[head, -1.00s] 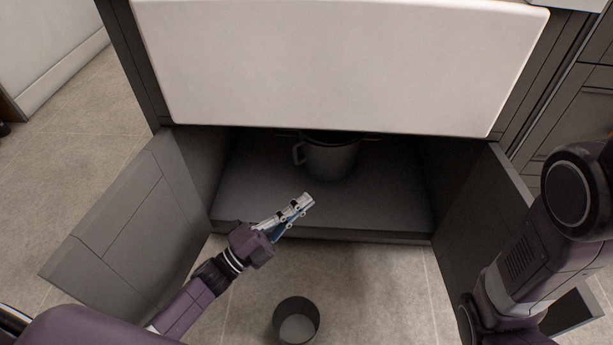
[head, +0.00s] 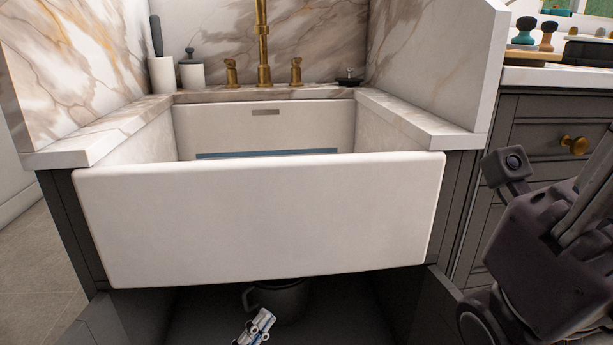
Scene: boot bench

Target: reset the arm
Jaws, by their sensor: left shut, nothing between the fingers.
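My left gripper (head: 260,324) shows at the bottom edge, below the sink front, with its fingers shut and empty. Most of its arm is cut off by the frame. It appears just in front of a dark grey mug-like pot with a handle (head: 284,301) in the open cabinet under the sink, apart from it as far as I can tell. The pot's top is hidden by the sink front. My right arm (head: 540,250) fills the lower right, beside the drawers. Its gripper fingers are not in view.
The white sink (head: 260,220) overhangs the open cabinet. Gold taps (head: 263,45) and white containers (head: 192,75) stand behind it. A drawer unit with a gold knob (head: 575,145) and a counter with several items stand at right.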

